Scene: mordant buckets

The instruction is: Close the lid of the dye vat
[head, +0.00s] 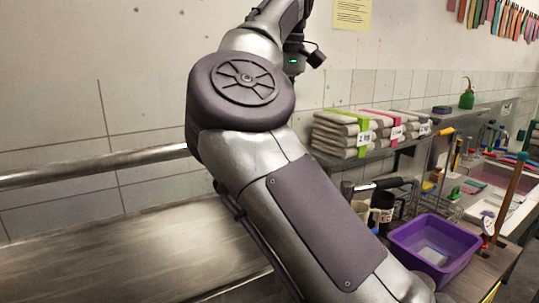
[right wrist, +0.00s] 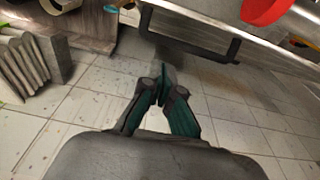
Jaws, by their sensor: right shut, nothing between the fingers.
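I cannot make out the dye vat or its lid for certain in either view. In the right wrist view a steel edge with a black bar handle (right wrist: 190,44) crosses the top; I cannot tell whether it belongs to the vat. My right gripper (right wrist: 165,88) is shut and empty, its fingertips together over the tiled floor, apart from the handle in the picture. In the head view a large grey arm of mine fills the middle and hides what is behind it. The left gripper shows in neither view.
In the head view a brushed metal surface (head: 130,255) and a rail (head: 90,167) lie left. Folded cloths (head: 340,134) sit on a shelf; a purple tub (head: 462,267) stands on the right-hand counter.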

